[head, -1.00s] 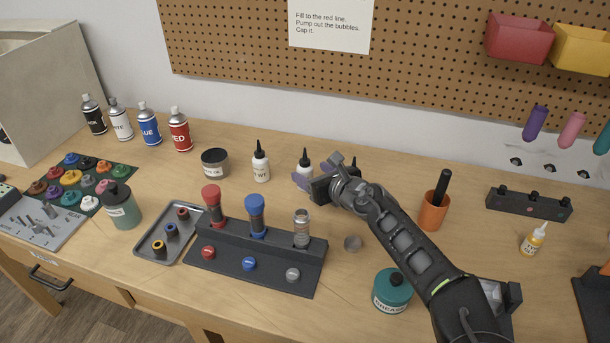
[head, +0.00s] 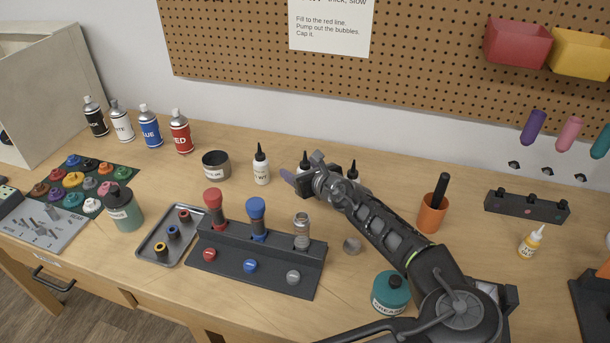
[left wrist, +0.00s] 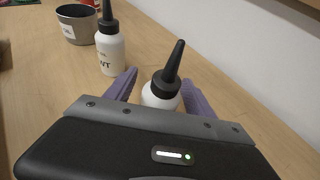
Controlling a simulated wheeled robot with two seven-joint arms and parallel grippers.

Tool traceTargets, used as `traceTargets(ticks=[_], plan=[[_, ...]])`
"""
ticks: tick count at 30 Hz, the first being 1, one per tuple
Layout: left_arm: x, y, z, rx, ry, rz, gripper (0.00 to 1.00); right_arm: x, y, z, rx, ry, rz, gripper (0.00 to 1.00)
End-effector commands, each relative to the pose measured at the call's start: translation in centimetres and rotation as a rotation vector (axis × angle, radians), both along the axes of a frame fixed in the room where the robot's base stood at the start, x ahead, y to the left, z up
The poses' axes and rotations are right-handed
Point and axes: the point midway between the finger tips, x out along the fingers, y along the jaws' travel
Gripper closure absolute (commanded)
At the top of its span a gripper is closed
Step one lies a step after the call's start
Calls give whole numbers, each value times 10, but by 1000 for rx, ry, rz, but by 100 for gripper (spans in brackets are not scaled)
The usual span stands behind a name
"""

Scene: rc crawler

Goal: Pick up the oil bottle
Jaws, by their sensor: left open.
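Three white bottles with black pointed caps stand at the back of the bench. One bottle (head: 261,170) is labelled WT and also shows in the left wrist view (left wrist: 110,52). A second bottle (head: 304,160) is at my left gripper (head: 295,178), partly hidden by it. A third bottle (head: 352,170) is mostly hidden behind my arm. In the left wrist view, the open purple fingers of my left gripper (left wrist: 160,88) are either side of a white bottle (left wrist: 163,92); its label is hidden, and contact cannot be told. My right gripper is not in view.
A grey pot (head: 216,166) stands left of the WT bottle. A shock stand (head: 255,262) is in front of it. A green grease jar (head: 391,292) and an orange cup (head: 432,213) are near my arm.

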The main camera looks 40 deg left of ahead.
Motion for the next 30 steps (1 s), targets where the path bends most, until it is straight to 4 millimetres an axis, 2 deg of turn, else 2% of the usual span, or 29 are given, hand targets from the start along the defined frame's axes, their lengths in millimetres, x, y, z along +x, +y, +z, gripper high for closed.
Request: traceTargets(ticks=[17,30], plan=[[0,0,0,0,0,0,38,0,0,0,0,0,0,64],[0,0,0,0,0,0,74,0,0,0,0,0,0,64]])
